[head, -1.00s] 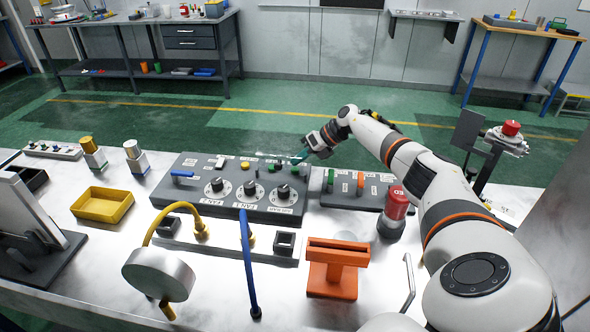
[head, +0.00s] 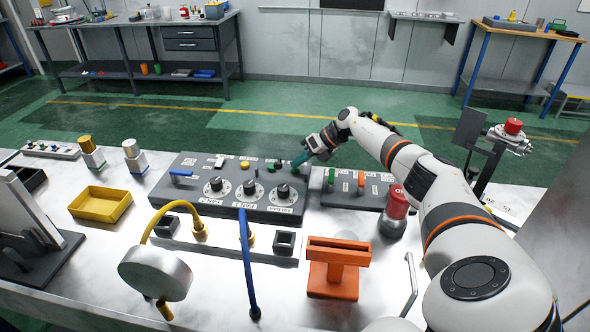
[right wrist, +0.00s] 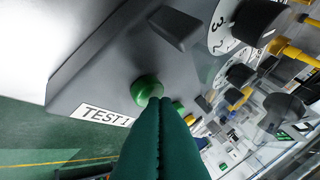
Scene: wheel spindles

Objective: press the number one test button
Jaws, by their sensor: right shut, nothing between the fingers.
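The dark grey control panel (head: 187,190) lies on the bench, with dials, small switches and buttons. In the right wrist view, a round green button (right wrist: 145,88) stands beside a white label reading TEST 1 (right wrist: 105,116). My right gripper (head: 298,162) is over the panel's far right corner. In the right wrist view its dark green fingers (right wrist: 168,103) are shut and empty. Their tips are right beside the green button and overlap its edge in the picture; I cannot tell whether they touch. My left gripper is not in view.
A second dark panel (head: 345,203) with coloured switches and a red emergency button (head: 393,203) stand to the right. An orange stand (head: 334,278), a yellow tray (head: 100,204) and a blue cable (head: 248,260) are nearer or left. Dials (right wrist: 262,22) stand close to the fingers.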

